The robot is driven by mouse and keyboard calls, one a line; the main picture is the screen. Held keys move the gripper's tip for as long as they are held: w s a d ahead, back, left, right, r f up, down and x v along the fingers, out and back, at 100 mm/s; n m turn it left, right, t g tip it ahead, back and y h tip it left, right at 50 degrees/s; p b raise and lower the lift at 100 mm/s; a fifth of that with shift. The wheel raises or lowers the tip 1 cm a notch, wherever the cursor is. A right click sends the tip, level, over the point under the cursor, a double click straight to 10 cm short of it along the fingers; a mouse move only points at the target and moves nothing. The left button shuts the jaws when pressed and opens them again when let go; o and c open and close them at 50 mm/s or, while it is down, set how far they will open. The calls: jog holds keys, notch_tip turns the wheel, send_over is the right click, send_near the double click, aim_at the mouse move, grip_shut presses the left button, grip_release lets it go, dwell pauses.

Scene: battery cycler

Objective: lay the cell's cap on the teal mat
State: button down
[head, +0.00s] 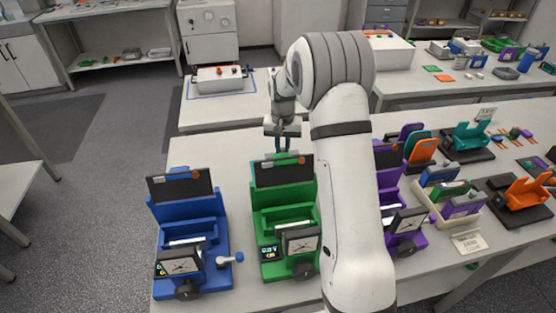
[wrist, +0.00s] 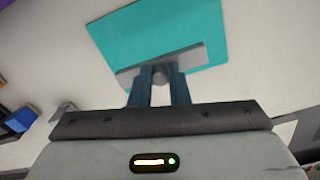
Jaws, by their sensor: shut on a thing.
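My gripper (wrist: 160,78) is shut on a small grey rounded piece, the cap (wrist: 161,74), which shows between the two dark blue fingertips in the wrist view. The teal mat (wrist: 160,30) lies beyond and under the fingertips. A grey band crosses the mat's near part beside the cap; I cannot tell whether it is shadow or a part of the cap. Whether the cap touches the mat is not clear. In the head view my gripper (head: 284,145) points down behind the green cycler (head: 283,215), and the cap cannot be made out there.
A blue cycler (head: 188,235) stands left of the green one, with a purple cycler (head: 405,243) partly behind my arm. A cream tray (head: 445,215) of coloured cells and orange and teal stands are at the right. The bench behind the blue cycler is clear.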

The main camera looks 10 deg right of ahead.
notch_tip(320, 180, down, 6)
jog(key=shift+a+f+p, duration=0.1)
jog(key=shift+a+p, duration=0.05)
jog(key=shift+p, duration=0.5)
jog(key=shift+f, duration=0.1)
jog(key=c, duration=1.4)
grip_release()
